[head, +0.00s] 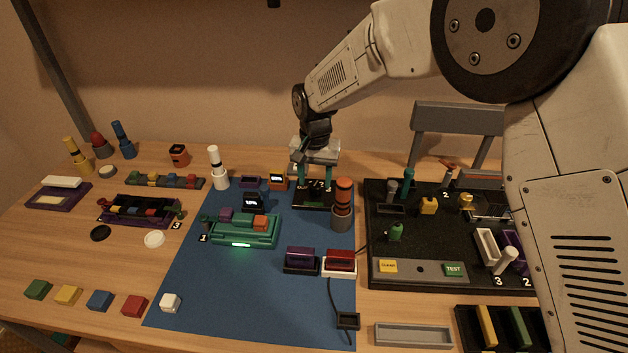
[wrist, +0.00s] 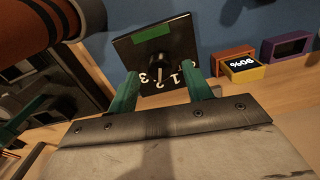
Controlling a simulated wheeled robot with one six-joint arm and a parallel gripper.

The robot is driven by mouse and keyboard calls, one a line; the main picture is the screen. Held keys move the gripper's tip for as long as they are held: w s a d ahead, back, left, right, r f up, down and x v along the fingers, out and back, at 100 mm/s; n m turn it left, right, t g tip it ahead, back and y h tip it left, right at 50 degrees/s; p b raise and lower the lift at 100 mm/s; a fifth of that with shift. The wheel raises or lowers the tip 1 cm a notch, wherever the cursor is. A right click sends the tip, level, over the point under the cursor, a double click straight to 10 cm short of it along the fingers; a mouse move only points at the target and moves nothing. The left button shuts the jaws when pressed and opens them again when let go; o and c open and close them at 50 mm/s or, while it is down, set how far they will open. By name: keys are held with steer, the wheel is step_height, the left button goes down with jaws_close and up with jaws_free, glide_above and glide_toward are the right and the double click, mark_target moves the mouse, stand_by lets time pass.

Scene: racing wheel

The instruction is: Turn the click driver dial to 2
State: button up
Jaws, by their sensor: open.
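The dial unit is a black square panel (head: 313,203) on the blue mat, directly below my gripper (head: 314,178). In the wrist view the panel (wrist: 185,45) has a green strip, a black dial knob (wrist: 158,60) and white numerals, with 1, 2 and 3 readable. The knob's pointer setting is too dark to tell. My gripper (wrist: 163,77) is open, with its two green fingers apart and the knob seen between and beyond them. Nothing is between the fingers. In the head view the arm and gripper hide the knob.
An orange and grey cylinder (head: 342,203) stands close to the panel's right; it shows large in the wrist view (wrist: 30,25). Small orange (head: 277,181) and purple (head: 250,182) boxes stand to the left. A green device (head: 245,233) is nearer the front. The black board (head: 420,250) lies right.

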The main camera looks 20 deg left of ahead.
mark_target(316, 185)
step_height(316, 185, up, 6)
steer(key=shift+r, duration=0.25)
steer(key=shift+d+r, duration=0.2)
steer(key=s+d+r, duration=0.3)
steer(key=d+r, duration=0.2)
steer(key=d, duration=0.4)
steer(key=s+d+r, duration=0.3)
steer(key=d+r, duration=0.2)
steer(key=d, duration=0.4)
steer(key=s+d+r, duration=0.3)
steer(key=d+r, duration=0.3)
steer(key=d, duration=0.3)
steer(key=s+d+f, duration=0.1)
steer(key=s+d, duration=0.7)
steer(key=s, duration=0.3)
steer(key=s+d+f+m+t, duration=0.1)
steer(key=s+d, duration=0.8)
steer(key=s, duration=0.3)
steer(key=shift+f, duration=0.35)
